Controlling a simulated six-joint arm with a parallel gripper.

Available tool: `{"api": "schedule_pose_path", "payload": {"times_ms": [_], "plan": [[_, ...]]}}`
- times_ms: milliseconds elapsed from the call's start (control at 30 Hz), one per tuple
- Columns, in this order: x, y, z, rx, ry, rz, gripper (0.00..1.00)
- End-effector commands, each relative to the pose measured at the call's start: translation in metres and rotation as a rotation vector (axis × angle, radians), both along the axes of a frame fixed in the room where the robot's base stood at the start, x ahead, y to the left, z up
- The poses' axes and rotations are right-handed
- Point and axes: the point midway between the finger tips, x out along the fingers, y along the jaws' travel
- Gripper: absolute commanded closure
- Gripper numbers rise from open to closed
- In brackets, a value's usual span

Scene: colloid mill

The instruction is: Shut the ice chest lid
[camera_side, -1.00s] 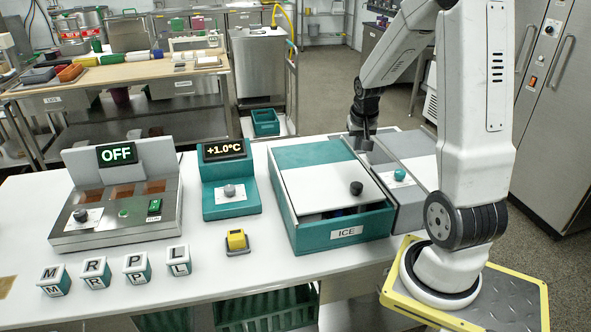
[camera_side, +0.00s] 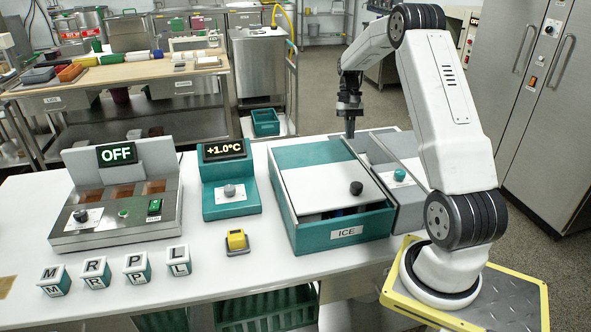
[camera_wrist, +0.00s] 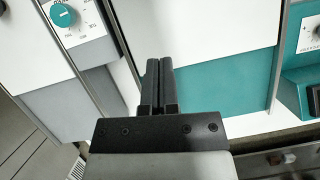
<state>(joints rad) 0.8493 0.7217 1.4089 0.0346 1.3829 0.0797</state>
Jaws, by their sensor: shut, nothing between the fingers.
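The ice chest (camera_side: 345,234) is a teal box with an ICE label on its front. Its white lid (camera_side: 325,185) has a black knob (camera_side: 356,187) near the front edge. A dark gap shows between the lid's front edge and the chest's front wall. My gripper (camera_side: 350,134) is shut and empty, above the chest's far right corner, away from the knob. In the wrist view my gripper's fingers (camera_wrist: 159,65) are together, over the chest's back end. The white lid (camera_wrist: 200,22) and the teal rear strip (camera_wrist: 235,86) show there; the knob does not.
A grey unit with a teal knob (camera_side: 399,175) stands against the chest's right side. The table front is mostly clear.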

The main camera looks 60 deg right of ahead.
Motion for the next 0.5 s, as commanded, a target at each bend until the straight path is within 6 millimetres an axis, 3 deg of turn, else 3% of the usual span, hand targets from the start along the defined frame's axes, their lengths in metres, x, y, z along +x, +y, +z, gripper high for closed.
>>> {"api": "schedule_pose_path", "payload": {"times_ms": [267,500], "plan": [[-0.001,0.001,-0.004,0.0,0.0,0.0,1.0],[-0.006,0.008,-0.023,0.002,0.001,0.0,1.0]]}}
